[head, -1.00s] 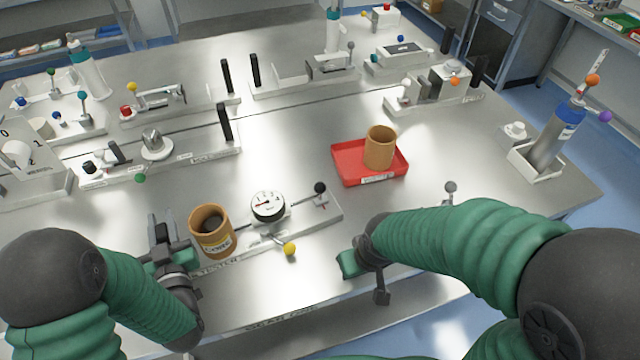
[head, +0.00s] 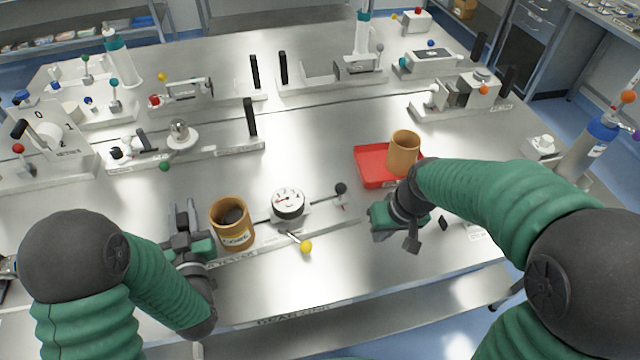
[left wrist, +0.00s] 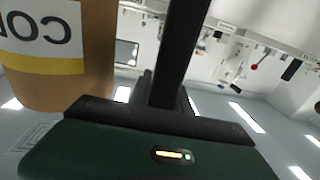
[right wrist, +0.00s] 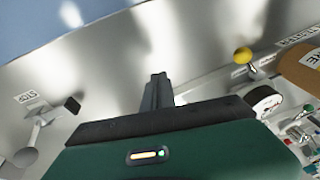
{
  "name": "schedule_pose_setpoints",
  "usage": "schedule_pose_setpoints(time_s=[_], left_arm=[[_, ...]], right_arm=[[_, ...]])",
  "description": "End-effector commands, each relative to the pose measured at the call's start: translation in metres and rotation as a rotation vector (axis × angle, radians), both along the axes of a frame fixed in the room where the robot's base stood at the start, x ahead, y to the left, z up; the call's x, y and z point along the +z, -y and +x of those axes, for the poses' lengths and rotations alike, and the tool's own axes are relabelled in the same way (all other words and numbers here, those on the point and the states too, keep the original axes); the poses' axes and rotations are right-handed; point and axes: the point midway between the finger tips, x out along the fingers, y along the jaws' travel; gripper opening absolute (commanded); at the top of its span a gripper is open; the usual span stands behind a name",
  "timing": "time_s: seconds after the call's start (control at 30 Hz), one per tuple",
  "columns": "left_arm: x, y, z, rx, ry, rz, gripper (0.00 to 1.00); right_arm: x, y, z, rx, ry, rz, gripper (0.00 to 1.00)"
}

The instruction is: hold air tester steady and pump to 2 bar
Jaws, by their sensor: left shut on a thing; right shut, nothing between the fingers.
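My left gripper (head: 185,225) is shut on a black upright handle left of the cylinder; the handle shows in the left wrist view (left wrist: 182,50). My right gripper (head: 380,222) is shut and empty, right of the black knob and apart from it. Its fingertips show in the right wrist view (right wrist: 157,84).
A red tray (head: 370,168) with a brown cylinder (head: 403,152) stands just behind my right gripper. Other fixtures with black handles fill the back. The bench's front strip is clear.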

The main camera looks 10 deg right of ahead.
Motion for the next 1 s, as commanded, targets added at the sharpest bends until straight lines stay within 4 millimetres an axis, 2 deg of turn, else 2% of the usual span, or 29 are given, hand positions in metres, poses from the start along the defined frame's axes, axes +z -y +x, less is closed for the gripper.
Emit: schedule_pose_setpoints(time_s=[0.03,0.1,0.2,0.3,0.37,0.47,0.57,0.9,1.0], left_arm=[[-0.013,0.0,-0.004,-0.002,-0.035,-0.001,0.0],[-0.013,0.0,-0.004,-0.001,-0.036,-0.001,0.0],[-0.013,0.0,-0.004,-0.001,-0.036,-0.001,0.0],[-0.013,0.0,-0.004,-0.002,-0.035,-0.001,0.0],[-0.013,0.0,-0.004,-0.002,-0.036,-0.001,0.0],[-0.013,0.001,-0.004,-0.002,-0.036,-0.001,0.0],[-0.013,0.0,-0.004,-0.003,-0.035,-0.001,0.0],[-0.013,0.001,-0.004,-0.003,-0.036,-0.001,0.0],[-0.013,0.001,-0.004,-0.003,-0.036,-0.001,0.0]], right_arm=[[0.014,0.015,0.021,-0.015,0.017,0.05,0.0],[0.04,0.032,0.046,-0.004,0.058,0.129,0.0],[0.074,0.052,0.075,0.036,0.136,0.216,0.0],[0.098,0.065,0.09,0.075,0.202,0.264,0.0],[0.105,0.068,0.095,0.089,0.223,0.277,0.0],[0.101,0.065,0.099,0.098,0.23,0.284,0.0],[0.087,0.057,0.105,0.098,0.227,0.284,0.0],[0.025,0.027,0.133,0.098,0.225,0.282,0.0],[0.022,0.01,0.136,0.099,0.229,0.28,0.0]])
